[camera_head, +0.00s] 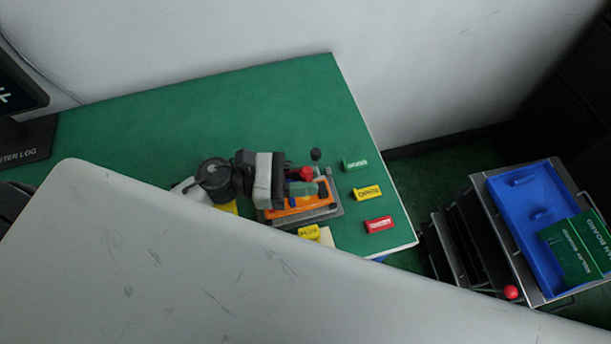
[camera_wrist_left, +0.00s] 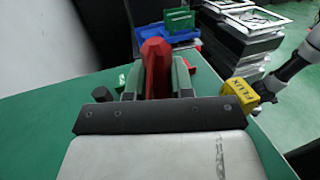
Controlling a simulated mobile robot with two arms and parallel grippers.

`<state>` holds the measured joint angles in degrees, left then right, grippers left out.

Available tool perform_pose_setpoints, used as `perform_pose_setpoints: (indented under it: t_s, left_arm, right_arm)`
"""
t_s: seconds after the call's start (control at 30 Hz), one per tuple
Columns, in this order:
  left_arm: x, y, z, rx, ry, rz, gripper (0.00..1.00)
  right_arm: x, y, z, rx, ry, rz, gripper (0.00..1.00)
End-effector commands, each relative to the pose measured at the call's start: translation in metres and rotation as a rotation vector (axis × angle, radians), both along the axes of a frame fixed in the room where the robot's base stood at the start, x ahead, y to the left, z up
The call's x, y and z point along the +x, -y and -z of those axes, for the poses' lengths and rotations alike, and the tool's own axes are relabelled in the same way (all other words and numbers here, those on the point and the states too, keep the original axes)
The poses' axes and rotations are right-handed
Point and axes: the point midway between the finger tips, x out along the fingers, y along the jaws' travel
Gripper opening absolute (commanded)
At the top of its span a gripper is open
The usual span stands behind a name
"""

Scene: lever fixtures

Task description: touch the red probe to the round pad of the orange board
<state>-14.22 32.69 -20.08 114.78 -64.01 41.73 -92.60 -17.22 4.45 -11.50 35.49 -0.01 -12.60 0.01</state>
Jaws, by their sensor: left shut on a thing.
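My left gripper (camera_head: 303,188) is over the orange board (camera_head: 288,210), which lies on a grey base on the green table. In the left wrist view the gripper (camera_wrist_left: 157,82) is shut on the red probe (camera_wrist_left: 156,62), which stands between its two greenish fingers. The probe's red part (camera_head: 305,173) also shows beside the fingers in the head view. The gripper and probe cover much of the board. The round pad and the probe's tip cannot be made out, so contact cannot be told.
A dark round knob (camera_head: 316,155) stands just behind the board. Green (camera_head: 355,165), yellow (camera_head: 367,194) and red (camera_head: 379,225) labelled blocks lie to its right, near the table edge. A blue tray (camera_head: 518,200) is farther right. A large pale surface hides the front.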

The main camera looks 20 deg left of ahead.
Motion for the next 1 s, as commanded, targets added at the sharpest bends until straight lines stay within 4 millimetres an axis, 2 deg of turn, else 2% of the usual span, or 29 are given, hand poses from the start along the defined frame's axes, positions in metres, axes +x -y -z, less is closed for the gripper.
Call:
perform_pose_setpoints:
  t_s: [1.0]
  left_arm:
    - [0.0001,0.0001,0.0081,0.000,0.000,0.000,0.00]
  right_arm:
    - [0.0005,0.0030,0.0088,-0.004,0.001,0.000,0.43]
